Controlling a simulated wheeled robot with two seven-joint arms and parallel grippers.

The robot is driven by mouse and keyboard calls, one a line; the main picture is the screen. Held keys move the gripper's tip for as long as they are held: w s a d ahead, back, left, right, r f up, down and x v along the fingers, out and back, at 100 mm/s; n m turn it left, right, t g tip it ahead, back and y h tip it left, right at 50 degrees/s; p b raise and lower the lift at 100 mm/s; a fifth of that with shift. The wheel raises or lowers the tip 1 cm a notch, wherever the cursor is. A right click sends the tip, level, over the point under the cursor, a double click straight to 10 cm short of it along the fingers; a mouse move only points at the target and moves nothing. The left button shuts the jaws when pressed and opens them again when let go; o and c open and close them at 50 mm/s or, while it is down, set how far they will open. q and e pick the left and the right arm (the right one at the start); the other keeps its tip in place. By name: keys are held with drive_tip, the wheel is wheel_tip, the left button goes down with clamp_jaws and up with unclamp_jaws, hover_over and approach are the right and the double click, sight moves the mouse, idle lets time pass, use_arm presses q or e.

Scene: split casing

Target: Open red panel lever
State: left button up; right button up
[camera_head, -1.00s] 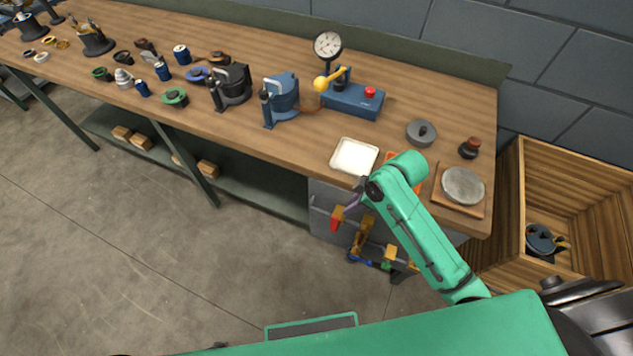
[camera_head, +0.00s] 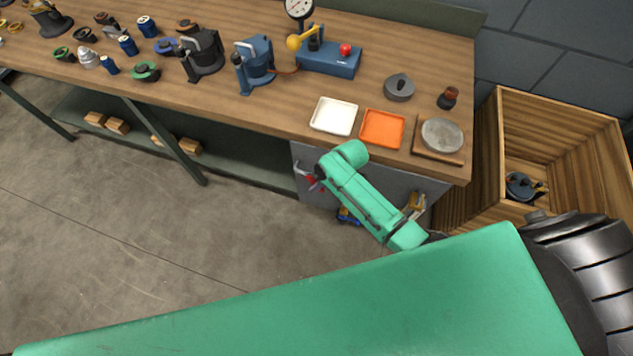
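The grey panel (camera_head: 290,160) is the front of the cabinet under the bench's right end. A small red part (camera_head: 311,184), which looks like the red lever, shows at its left, small and partly covered. My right arm reaches in from the lower right. My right gripper (camera_head: 307,172) appears as a small grey shape beside the red part. I cannot tell whether they touch or whether the fingers are open. My green arm hides much of the panel. Yellow (camera_head: 414,205) and blue (camera_head: 347,216) parts show around the arm. My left gripper is out of view.
A white tray (camera_head: 334,116) and an orange tray (camera_head: 383,129) lie on the bench above the panel, with a round grey disc on a board (camera_head: 419,149) to their right. A wooden crate (camera_head: 487,150) stands at the right. The floor in front is clear.

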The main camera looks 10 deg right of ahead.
clamp_jaws()
idle(1.3)
